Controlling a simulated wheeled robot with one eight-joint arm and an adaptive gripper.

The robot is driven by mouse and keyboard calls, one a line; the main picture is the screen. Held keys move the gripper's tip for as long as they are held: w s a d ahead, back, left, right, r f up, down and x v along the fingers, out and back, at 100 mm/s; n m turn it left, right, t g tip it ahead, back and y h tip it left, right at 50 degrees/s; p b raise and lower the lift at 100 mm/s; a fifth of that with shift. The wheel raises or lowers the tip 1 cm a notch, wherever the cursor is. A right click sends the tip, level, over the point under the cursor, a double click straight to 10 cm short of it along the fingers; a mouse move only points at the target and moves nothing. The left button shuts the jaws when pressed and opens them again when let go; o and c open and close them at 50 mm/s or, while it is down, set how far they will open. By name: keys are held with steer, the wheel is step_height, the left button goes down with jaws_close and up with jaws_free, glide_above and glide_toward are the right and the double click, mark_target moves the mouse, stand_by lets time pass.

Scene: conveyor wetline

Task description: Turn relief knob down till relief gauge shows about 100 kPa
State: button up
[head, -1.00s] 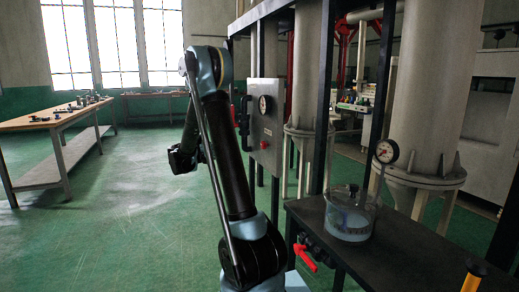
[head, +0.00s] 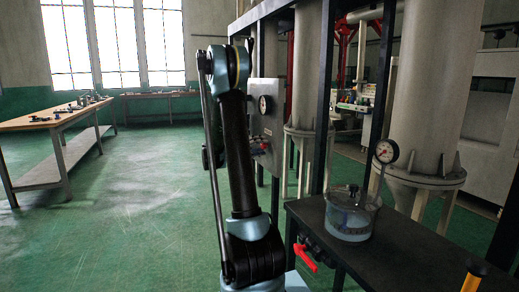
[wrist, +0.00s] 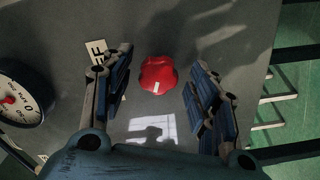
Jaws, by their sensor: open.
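The red relief knob (wrist: 158,75), with a white mark on its rim, stands on a grey panel (wrist: 225,25) in the wrist view. My gripper (wrist: 162,57) is open, with one blue-and-grey finger on each side of the knob and gaps between; neither finger visibly touches it. A round gauge (wrist: 18,95) with a red needle hub is cut off at the left edge; its reading cannot be told. A label ending in "EF" (wrist: 97,52) is partly behind the left finger.
A dark bench (head: 395,246) at the right carries a clear tank (head: 350,222) and a second gauge (head: 386,151). A red valve lever (head: 305,257) sticks out from its front. Dark frame posts stand by the panel. Green floor is open at the left.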

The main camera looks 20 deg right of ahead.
steer(key=shift+d, duration=0.15)
steer(key=shift+c, duration=0.3)
steer(key=c, duration=1)
steer(key=shift+n, duration=0.3)
steer(key=o, duration=1.1)
steer(key=shift+c, duration=0.2)
steer(key=a, duration=1.2)
steer(key=shift+s, duration=0.2)
